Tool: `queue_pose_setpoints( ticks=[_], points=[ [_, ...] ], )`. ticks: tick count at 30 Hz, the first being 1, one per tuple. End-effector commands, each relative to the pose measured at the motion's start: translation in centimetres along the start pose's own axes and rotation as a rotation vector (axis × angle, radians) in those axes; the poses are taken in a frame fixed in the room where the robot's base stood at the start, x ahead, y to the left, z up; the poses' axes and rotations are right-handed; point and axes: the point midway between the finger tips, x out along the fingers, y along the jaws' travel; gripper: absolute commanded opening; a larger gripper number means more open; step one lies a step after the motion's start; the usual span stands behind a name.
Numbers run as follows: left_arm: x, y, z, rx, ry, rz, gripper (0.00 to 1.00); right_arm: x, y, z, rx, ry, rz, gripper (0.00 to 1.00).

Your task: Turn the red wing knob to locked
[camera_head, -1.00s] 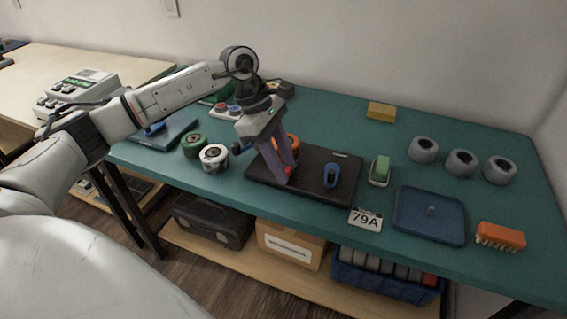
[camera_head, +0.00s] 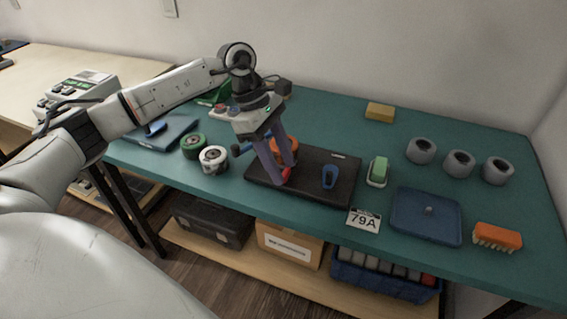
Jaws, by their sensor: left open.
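The red wing knob (camera_head: 286,174) sits on the left part of a black board (camera_head: 311,189) that lies on the green table. My left gripper (camera_head: 283,178) comes down from above with its purple-grey fingers apart, its tips at the red knob. The fingers partly hide the knob, and I cannot tell whether they touch it. A blue wing knob (camera_head: 330,176) stands on the right part of the same board. An orange round thing (camera_head: 284,147) shows behind the fingers. My right gripper is not in view.
Green and white tape rolls (camera_head: 213,157) stand left of the board. Right of it are a green-topped block (camera_head: 377,171), a 79A plate (camera_head: 364,219), a blue tray (camera_head: 426,217), an orange brush (camera_head: 497,237) and grey rings (camera_head: 459,163). The table between the yellow block (camera_head: 380,112) and board is clear.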

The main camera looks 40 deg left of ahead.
Motion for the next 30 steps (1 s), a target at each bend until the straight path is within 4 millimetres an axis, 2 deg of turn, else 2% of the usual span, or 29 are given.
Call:
queue_pose_setpoints(
  ticks=[1, 9, 30],
  points=[
    [-2.8, 1.0, -0.2, -0.012, 0.001, 0.043, 0.50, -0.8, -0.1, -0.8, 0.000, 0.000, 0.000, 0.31],
    [-6.7, 0.8, -0.3, -0.015, 0.002, 0.040, 0.50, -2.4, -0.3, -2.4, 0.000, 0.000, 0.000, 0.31],
    [-6.7, 0.4, -0.5, -0.016, 0.005, 0.025, 0.50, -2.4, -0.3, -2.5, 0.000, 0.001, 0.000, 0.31]
  ],
)
